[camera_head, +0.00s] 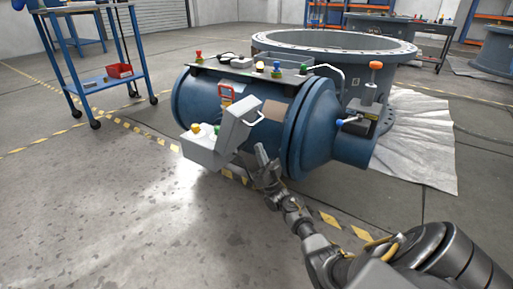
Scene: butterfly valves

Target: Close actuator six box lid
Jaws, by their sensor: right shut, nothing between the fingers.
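A light grey actuator box (200,150) is mounted low on the front of a blue horizontal valve body (200,102). Its grey lid (236,122) is open and stands tilted up at the box's right side. A pale handle (257,117) sticks out from the lid's right face. Yellow and white parts (196,128) show at the box's open top. My right gripper (261,150) is shut and empty. In the picture it is just below and right of the lid and handle; I cannot tell whether it touches the lid. My left gripper is not in view.
A large flanged ring (330,42) stands behind the valve body on a pale sheet (425,140). Coloured knobs line the valve's top rail. A blue cart (88,84) with a red bin (120,71) stands at the upper left. The floor at the front left is clear.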

